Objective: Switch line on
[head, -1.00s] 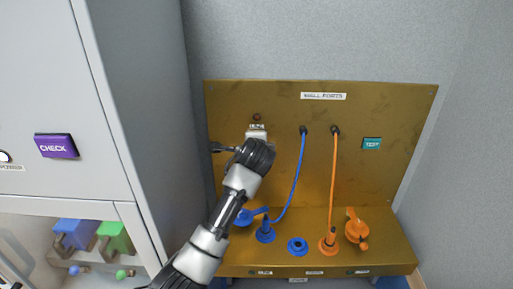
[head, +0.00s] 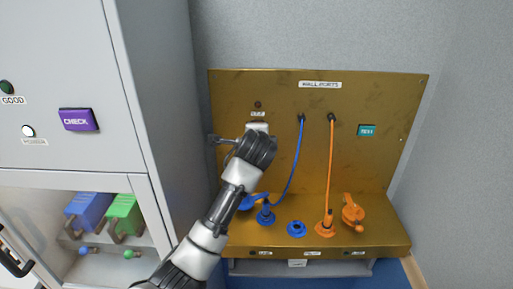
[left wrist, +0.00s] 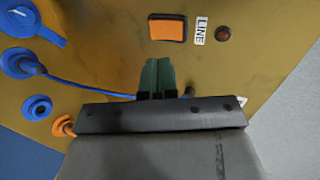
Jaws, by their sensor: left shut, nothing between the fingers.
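The orange square line switch (left wrist: 167,28) sits on the brass panel beside the "LINE" label (left wrist: 200,31) in the left wrist view. A dark red lamp (left wrist: 223,33) sits past the label and looks unlit. My left gripper (left wrist: 157,66) is shut and empty, its green fingertips near the switch with a gap between them in the picture. Whether they touch the panel I cannot tell. In the head view the lamp (head: 257,104) shows above its label (head: 257,114), and my left arm covers the switch. My right gripper is not in view.
A grey cabinet (head: 160,60) with a purple CHECK button (head: 78,120) stands close on the left.

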